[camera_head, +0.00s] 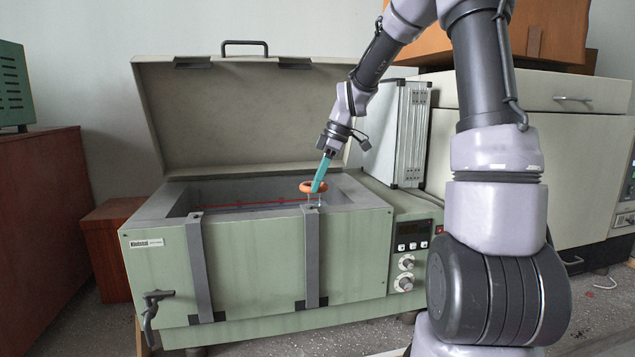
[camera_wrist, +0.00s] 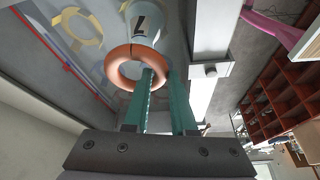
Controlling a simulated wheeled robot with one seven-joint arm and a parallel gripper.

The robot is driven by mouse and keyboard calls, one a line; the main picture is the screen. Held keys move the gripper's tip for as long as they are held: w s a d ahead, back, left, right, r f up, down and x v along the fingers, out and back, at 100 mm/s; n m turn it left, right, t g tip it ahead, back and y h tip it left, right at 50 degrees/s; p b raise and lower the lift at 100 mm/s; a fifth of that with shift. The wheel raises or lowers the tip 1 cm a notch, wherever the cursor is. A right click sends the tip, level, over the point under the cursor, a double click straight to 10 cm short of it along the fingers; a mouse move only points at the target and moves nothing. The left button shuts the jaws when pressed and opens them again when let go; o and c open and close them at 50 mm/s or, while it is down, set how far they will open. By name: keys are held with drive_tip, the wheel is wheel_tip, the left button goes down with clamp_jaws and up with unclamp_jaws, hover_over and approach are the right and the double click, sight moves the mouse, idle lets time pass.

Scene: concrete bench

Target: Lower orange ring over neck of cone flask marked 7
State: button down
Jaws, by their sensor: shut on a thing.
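My gripper (camera_head: 318,184) points down and is shut on the ring's side. In the wrist view, one teal finger of my gripper (camera_wrist: 163,80) crosses the opening of the ring (camera_wrist: 118,57) and the other is outside it. The grey-blue flask marked 7 (camera_wrist: 143,22) shows just beyond the ring, its near part overlapped by it. I cannot tell whether the ring is around the neck. In the head view only a thin clear shape shows under the ring.
The green bath (camera_head: 260,262) has a raised lid (camera_head: 240,120) behind and grey straps over its front. A red line (camera_head: 240,204) runs inside. A yellow ring-like shape (camera_wrist: 68,14) lies near the flask. A silver-grey box (camera_head: 408,133) stands at the right.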

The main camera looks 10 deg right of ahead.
drive_tip(key=shift+f, duration=0.45)
drive_tip(key=shift+c, duration=0.9)
unclamp_jaws()
drive_tip(key=shift+r, duration=1.45)
drive_tip(key=s+d+r+m+t+h, duration=0.1)
drive_tip(key=s+d+r+m+t, duration=0.1)
drive_tip(key=s+m, duration=0.4)
drive_tip(key=s+d+r+m+t, duration=0.1)
drive_tip(key=s+r+m, duration=0.4)
drive_tip(key=s, duration=0.5)
drive_tip(key=s+d+r+m+t+h, duration=0.1)
drive_tip(key=s+d+r+m+t, duration=0.1)
drive_tip(key=s+m, duration=0.6)
wheel_tip(320, 180, up, 2)
drive_tip(key=shift+d+r+m+t+h, duration=0.1)
drive_tip(key=shift+d+m+t+h, duration=0.2)
drive_tip(key=shift+t, duration=0.4)
